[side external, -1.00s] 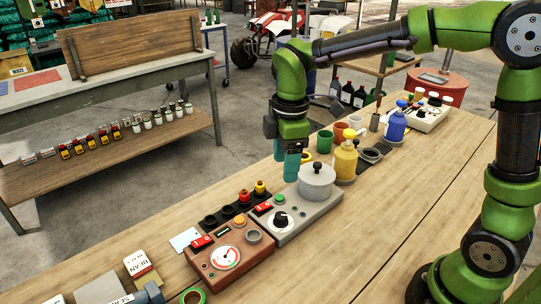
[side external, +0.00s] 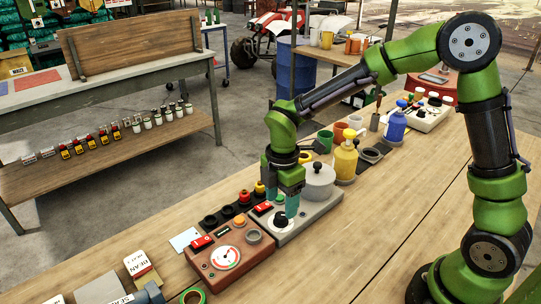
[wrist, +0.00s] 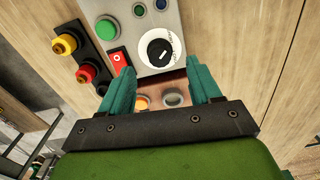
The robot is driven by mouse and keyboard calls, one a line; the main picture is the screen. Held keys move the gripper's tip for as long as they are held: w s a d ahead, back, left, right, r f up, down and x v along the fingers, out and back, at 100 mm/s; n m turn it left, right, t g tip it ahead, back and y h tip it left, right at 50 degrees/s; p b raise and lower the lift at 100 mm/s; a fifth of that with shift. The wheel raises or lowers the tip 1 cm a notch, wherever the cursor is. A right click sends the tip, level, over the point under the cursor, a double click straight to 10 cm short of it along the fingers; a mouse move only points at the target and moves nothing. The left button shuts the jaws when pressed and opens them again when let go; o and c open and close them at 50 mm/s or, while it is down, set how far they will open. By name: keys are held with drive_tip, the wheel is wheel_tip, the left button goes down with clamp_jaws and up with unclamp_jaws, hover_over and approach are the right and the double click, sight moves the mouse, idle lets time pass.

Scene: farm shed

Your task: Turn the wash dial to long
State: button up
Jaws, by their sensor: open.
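The wash dial (side external: 281,222) is a black knob on the grey panel (side external: 300,224). In the wrist view, the dial (wrist: 158,50) sits on a white disc with small lettering too small to read surely. A white mark lies on the knob, but I cannot tell which label it points to. My gripper (side external: 285,205) points down at the dial, its teal fingers apart. In the wrist view the open gripper (wrist: 161,86) has a finger toward each side, with the dial ahead between their lines. No contact with the knob can be made out.
A green button (wrist: 106,29) and a red rocker switch (wrist: 118,61) sit left of the dial. A grey lidded pot (side external: 317,180) stands behind it. A brown gauge box (side external: 226,257) stands close in front. Red and yellow knobs line the left. The table at right is clear.

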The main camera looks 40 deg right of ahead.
sight(281, 215)
drive_tip(key=shift+f, duration=2.25)
drive_tip(key=shift+c, duration=0.2)
drive_tip(key=c, duration=1)
